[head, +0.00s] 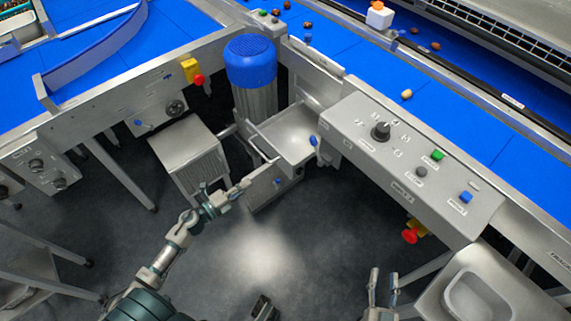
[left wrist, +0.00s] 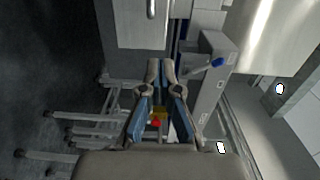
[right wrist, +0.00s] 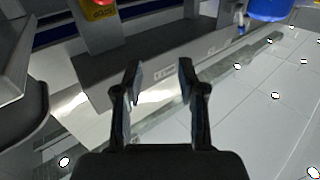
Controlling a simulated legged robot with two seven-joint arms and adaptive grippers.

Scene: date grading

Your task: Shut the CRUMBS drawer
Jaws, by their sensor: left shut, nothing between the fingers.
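A metal drawer or open-topped tray (head: 292,133) sticks out below the conveyor corner, beside the blue-capped motor. I cannot read a CRUMBS label on it. A blue knob (head: 313,140) is at its right side, and a lower metal box with a small blue part (head: 278,181) is beneath it. My left gripper (head: 246,183) is shut and empty, just left of that lower box; contact cannot be told. In the left wrist view its fingertips (left wrist: 161,64) are together, near a grey panel with a blue knob (left wrist: 217,62). My right gripper (head: 382,282) is open and empty, low and well away.
A metal cabinet (head: 190,152) stands left of the drawer. The blue-capped motor (head: 250,62) rises behind it. A control panel (head: 400,150) with knob and buttons, and a red stop button (head: 410,236), are to the right. The floor (head: 265,255) in front is clear.

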